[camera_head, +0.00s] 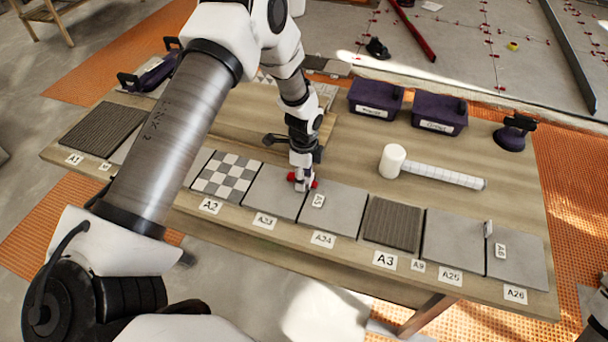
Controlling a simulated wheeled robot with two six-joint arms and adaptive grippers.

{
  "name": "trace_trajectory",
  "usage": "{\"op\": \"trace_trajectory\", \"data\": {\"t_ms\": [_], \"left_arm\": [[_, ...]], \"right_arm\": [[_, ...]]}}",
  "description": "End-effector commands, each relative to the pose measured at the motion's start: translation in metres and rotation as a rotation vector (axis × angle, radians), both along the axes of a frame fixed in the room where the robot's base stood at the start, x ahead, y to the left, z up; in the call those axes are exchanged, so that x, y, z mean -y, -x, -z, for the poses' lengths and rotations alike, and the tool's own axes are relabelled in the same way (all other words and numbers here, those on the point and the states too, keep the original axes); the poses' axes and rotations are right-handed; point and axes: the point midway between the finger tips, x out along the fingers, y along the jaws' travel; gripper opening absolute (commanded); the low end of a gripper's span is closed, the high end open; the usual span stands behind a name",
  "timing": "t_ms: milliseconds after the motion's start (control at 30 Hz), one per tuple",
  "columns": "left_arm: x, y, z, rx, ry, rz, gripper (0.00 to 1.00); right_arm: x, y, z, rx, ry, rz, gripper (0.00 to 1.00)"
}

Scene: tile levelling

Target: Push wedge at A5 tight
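A small red wedge (314,183) is at the joint between the grey tiles marked A33 (272,192) and A34 (331,212), near their far edge. The label that seems to read A5 (318,200) lies just in front of it, on the A34 tile. My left gripper (302,182) points down right at the wedge, and red shows on both sides of its tip. The tip hides the middle of the wedge, so I cannot tell whether the fingers are closed on it or how deep it sits.
The wooden table (350,160) also carries a white-headed mallet (440,175), two dark purple boxes (375,98) and (438,114), and a suction cup handle (514,132). A checkered tile (228,177), a ribbed tile (392,223) and tiles A25 (454,240) and A26 (517,262) line the front.

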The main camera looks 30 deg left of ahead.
Motion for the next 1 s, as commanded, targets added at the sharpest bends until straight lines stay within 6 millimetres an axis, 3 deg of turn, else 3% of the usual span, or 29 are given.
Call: {"op": "trace_trajectory", "data": {"t_ms": [267, 600, 700, 1000], "left_arm": [[0.000, -0.001, -0.013, 0.003, 0.000, 0.000, 0.51], [0.000, -0.001, -0.095, 0.004, 0.000, 0.000, 0.51], [0.000, -0.001, -0.111, 0.002, 0.001, 0.000, 0.51], [0.000, 0.000, -0.120, -0.001, 0.000, 0.000, 0.51]], "right_arm": [[0.000, 0.000, 0.000, 0.000, 0.000, 0.000, 0.40], [0.000, 0.000, 0.000, 0.000, 0.000, 0.000, 0.40], [0.000, 0.000, 0.000, 0.000, 0.000, 0.000, 0.40], [0.000, 0.000, 0.000, 0.000, 0.000, 0.000, 0.40]]}}
